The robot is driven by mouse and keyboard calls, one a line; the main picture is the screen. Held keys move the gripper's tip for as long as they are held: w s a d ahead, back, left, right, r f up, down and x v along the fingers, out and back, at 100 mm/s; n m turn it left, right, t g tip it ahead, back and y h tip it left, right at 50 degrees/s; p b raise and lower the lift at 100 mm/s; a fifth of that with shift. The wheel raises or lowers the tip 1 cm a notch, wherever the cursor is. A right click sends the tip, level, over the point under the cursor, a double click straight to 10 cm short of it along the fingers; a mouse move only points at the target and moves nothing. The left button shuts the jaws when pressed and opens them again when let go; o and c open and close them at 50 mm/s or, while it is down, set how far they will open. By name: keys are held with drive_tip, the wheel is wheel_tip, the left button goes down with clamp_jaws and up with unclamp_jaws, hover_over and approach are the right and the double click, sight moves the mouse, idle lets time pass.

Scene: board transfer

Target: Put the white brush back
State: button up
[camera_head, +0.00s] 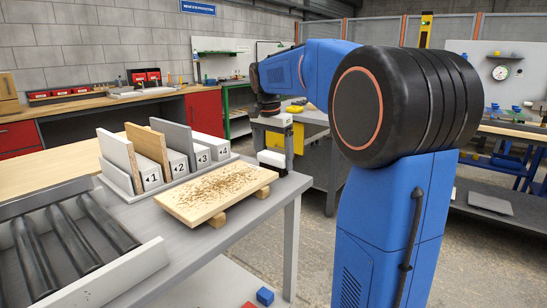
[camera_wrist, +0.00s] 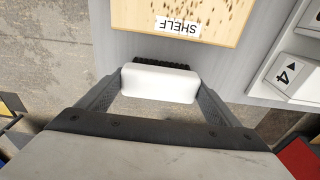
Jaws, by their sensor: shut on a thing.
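The white brush (camera_head: 271,158) is a white block with dark bristles below. In the wrist view the brush (camera_wrist: 160,84) lies between the two grey fingers of my gripper (camera_wrist: 160,94), which is shut on it. In the head view my gripper (camera_head: 273,149) points down at the far right corner of the grey table (camera_head: 220,233), with the brush just beyond the pale board (camera_head: 196,213). The board is strewn with brown shavings and rests on wooden blocks. The wrist view shows a "SHELF" label on it. I cannot tell whether the brush touches the table.
A rack (camera_head: 130,197) with slots numbered 1 to 4 stands behind the board. Upright boards stand at its left part; the slot at 4 shows none. A roller conveyor (camera_head: 62,248) is at the left. A blue block (camera_head: 265,296) lies low near the front.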

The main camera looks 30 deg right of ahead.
sight(271, 156)
drive_tip(key=o, duration=1)
drive_tip(key=shift+f, duration=0.1)
wheel_tip(271, 156, up, 12)
drive_tip(key=a, duration=0.1)
drive_tip(key=shift+s+a, duration=0.2)
drive_tip(key=shift+s, duration=0.05)
